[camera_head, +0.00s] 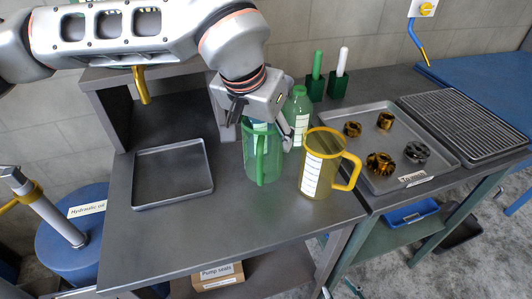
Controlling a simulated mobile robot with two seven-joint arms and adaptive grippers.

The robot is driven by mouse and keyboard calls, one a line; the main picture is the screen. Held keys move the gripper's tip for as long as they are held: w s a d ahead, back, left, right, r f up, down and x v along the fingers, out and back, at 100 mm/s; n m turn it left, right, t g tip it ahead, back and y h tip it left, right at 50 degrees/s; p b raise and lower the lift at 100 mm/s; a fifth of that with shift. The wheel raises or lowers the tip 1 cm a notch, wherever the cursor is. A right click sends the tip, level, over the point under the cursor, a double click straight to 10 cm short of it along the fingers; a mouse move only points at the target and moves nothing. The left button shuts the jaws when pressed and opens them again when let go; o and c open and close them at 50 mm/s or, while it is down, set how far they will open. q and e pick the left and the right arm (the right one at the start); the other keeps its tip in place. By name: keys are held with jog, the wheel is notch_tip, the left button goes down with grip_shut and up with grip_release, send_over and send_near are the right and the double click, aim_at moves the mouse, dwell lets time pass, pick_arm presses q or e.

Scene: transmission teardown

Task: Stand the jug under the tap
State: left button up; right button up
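The tap (142,86) is a brass-coloured spout hanging from the shelf unit at the left. A green see-through jug (262,168) stands upright on the bench, its handle towards me. A yellow see-through jug (316,172) with a white scale stands to its right, handle to the right. The gripper hides part of the rim.
A shallow empty tray (138,194) lies in front of the shelf unit. A green bottle (299,104) stands behind the jugs. A parts tray (382,183) with several gears and a ribbed grey tray (437,106) are at the right. The front of the bench is clear.

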aim_at(266, 154)
pick_arm(q)
jog(key=shift+f, duration=2.6)
jog(key=o, duration=0.7)
jog(key=shift+f, duration=0.2)
jog(key=o, duration=0.4)
jog(key=shift+r, duration=0.15)
